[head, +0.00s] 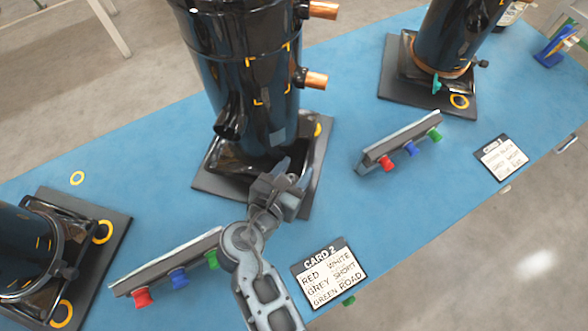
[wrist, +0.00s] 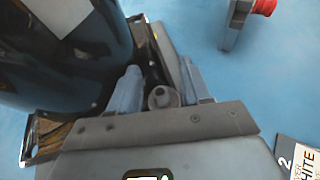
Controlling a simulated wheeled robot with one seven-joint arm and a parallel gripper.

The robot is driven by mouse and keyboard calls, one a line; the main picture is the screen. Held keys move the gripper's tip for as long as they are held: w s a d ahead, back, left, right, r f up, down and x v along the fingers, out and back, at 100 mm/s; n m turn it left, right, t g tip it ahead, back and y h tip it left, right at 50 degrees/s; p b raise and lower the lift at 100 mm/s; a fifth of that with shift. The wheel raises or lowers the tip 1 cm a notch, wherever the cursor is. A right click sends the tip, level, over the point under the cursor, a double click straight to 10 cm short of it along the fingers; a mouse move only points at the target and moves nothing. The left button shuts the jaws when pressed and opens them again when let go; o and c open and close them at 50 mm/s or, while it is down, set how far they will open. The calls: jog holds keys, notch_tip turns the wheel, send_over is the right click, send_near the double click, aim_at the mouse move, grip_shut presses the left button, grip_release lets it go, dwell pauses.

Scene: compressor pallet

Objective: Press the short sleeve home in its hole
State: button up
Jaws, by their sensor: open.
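My gripper (head: 286,184) is low at the front foot of the middle black compressor (head: 248,75), over its dark base plate (head: 317,165). In the wrist view, my gripper's two pale fingers (wrist: 160,92) stand apart, one on each side of a small grey round piece (wrist: 162,98). This piece looks like the short sleeve, with a round end facing the camera. I cannot tell whether the fingers touch it or how deep it sits. My gripper hides this spot and any hole in the head view.
Left rack (head: 165,262) and right rack (head: 400,138) hold red, blue and green pieces. Card 2 (head: 330,274) lies near the front edge, another card (head: 500,157) farther right. More compressors stand at left (head: 22,245) and back right (head: 450,35). Blue tabletop (head: 150,165) is bare between.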

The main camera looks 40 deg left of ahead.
jog(key=v, duration=0.7)
jog(key=shift+s+r, duration=0.2)
jog(key=shift+s, duration=0.15)
jog(key=shift+d, duration=0.15)
jog(key=shift+c, duration=0.4)
